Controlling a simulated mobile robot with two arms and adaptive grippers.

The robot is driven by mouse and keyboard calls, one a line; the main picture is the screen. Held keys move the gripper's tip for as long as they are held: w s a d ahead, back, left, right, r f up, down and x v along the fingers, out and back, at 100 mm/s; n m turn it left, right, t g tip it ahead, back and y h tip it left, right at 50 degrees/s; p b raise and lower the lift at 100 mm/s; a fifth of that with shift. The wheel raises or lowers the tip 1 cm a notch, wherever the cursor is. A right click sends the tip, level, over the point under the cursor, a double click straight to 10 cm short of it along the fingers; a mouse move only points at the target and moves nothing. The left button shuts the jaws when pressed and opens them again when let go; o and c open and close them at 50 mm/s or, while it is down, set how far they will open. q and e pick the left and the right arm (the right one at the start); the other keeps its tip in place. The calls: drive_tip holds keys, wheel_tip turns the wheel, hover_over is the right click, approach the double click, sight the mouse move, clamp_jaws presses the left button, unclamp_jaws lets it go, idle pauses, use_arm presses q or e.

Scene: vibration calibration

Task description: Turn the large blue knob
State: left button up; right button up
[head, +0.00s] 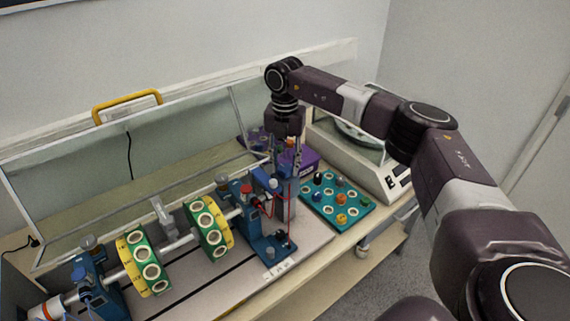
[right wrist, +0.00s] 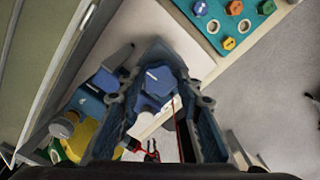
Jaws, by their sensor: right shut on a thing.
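The large blue knob (right wrist: 157,82) shows between the fingers of my right gripper (right wrist: 160,92) in the right wrist view. It is a faceted knob with a pale mark on its top. In the head view my right gripper (head: 284,166) points straight down over the blue stand at the right end of the rig, and its fingers are shut on the knob. The fingers hide part of the knob in the head view. My left gripper is not in view.
The shaft rig carries two green-and-yellow discs (head: 210,228). A teal board (head: 335,203) with coloured knobs lies to the right. A white scale-like device (head: 355,160) and a purple box (head: 300,159) stand behind. A clear raised cover (head: 60,222) spans the back.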

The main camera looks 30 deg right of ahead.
drive_tip(key=n, duration=0.4)
drive_tip(key=shift+n+b, duration=0.4)
drive_tip(key=n, duration=0.4)
drive_tip(key=shift+n, duration=0.3)
drive_tip(key=n+b, duration=0.1)
drive_tip(key=n, duration=0.8)
drive_tip(key=shift+r, duration=0.1)
drive_tip(key=shift+n, duration=0.5)
